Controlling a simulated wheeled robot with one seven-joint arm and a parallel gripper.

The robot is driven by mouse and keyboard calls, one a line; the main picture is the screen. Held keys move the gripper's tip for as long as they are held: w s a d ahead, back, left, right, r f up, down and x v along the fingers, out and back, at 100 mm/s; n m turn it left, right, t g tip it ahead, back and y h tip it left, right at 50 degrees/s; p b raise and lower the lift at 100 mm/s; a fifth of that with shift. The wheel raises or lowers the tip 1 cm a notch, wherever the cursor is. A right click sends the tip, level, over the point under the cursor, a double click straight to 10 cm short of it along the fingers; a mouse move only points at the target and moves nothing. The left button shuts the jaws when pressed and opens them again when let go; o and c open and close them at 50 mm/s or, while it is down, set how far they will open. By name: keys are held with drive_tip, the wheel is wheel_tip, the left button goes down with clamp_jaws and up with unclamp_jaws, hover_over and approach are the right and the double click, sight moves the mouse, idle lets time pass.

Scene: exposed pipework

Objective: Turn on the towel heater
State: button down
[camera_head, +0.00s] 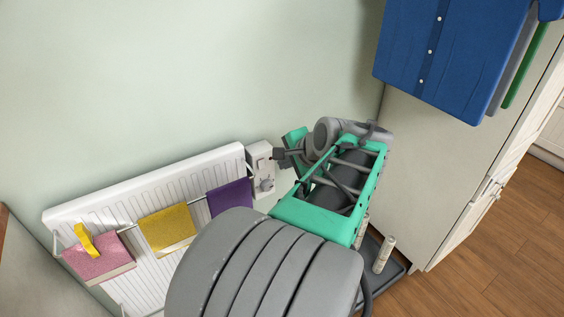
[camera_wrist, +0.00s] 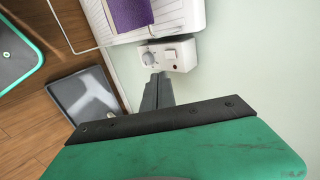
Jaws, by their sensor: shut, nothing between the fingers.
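The towel heater (camera_head: 150,215) is a white ribbed panel on the wall at lower left in the head view; part of it shows at the top of the wrist view (camera_wrist: 180,15). Its control box (camera_head: 261,166) is at its right end. In the wrist view the box (camera_wrist: 168,55) shows a round dial (camera_wrist: 149,58), a white rocker switch (camera_wrist: 170,54) and a small dark red spot (camera_wrist: 175,67). My gripper (camera_wrist: 158,76) is shut and empty, its tips just short of the box, near the dial. In the head view my gripper (camera_head: 280,155) is beside the box, and my arm hides part of the area.
Pink (camera_head: 98,259), yellow (camera_head: 167,229) and purple (camera_head: 230,197) towels hang on the heater's rail. A grey tray (camera_wrist: 82,95) is on the wooden floor. A blue shirt (camera_head: 450,50) hangs at upper right beside a pale cabinet (camera_head: 420,175). The wall above the heater is clear.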

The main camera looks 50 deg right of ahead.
drive_tip(key=s+d+f+m+p, duration=0.2)
drive_tip(key=s+f+m+p, duration=0.15)
drive_tip(key=s+f, duration=0.45)
drive_tip(key=w+a+f+t, duration=0.2)
drive_tip(key=w+a, duration=0.1)
drive_tip(key=a, duration=0.2)
drive_tip(key=r+n, duration=0.1)
drive_tip(key=w+d+r+n+t, duration=0.1)
drive_tip(key=w+d+r+n+t+h, duration=0.1)
drive_tip(key=r, duration=0.1)
drive_tip(key=shift+w+d+n, duration=0.1)
drive_tip(key=shift+n, duration=0.15)
